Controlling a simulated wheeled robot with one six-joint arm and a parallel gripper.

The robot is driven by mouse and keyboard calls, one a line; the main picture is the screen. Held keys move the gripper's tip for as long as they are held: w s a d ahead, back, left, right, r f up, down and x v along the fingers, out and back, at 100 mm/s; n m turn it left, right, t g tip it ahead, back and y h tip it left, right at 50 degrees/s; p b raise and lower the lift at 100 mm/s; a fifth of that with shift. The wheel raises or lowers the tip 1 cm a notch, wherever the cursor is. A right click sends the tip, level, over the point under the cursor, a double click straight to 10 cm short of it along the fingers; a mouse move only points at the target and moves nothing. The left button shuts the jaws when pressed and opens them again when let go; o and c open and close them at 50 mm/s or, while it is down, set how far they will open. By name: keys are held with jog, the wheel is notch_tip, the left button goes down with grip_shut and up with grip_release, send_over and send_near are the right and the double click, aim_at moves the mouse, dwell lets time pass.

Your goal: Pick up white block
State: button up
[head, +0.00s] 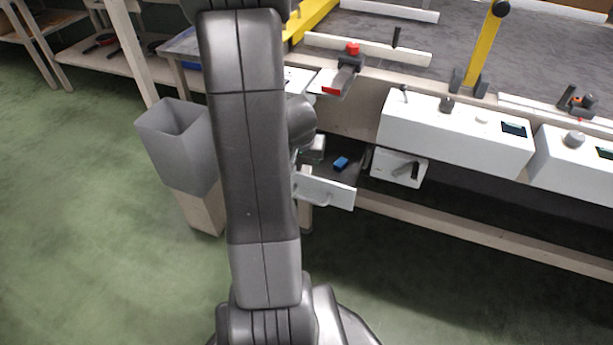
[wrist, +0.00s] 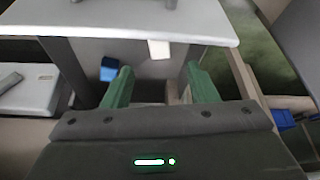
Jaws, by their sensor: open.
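The white block (wrist: 159,50) shows in the wrist view as a small bright shape between and beyond my fingertips, by the edge of a pale panel. My gripper (wrist: 160,78) has its two green fingers spread wide, with nothing between them. The block lies beyond the fingertips, apart from them. A blue block (wrist: 108,69) is beside the left finger. In the head view my arm hides most of the gripper, and I cannot make out the white block there. The blue block (head: 341,162) shows inside the open drawer (head: 326,191).
The pale panel (wrist: 120,20) spans the top of the wrist view, close to the fingers. A grey bin (head: 175,150) stands left of my arm. White control boxes (head: 455,130) line the bench front to the right. Green floor in front is clear.

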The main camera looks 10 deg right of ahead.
aim_at(306, 169)
jog(key=b+x, duration=0.3)
jog(key=x, duration=0.4)
jog(key=shift+f, duration=0.15)
jog(key=c, duration=1)
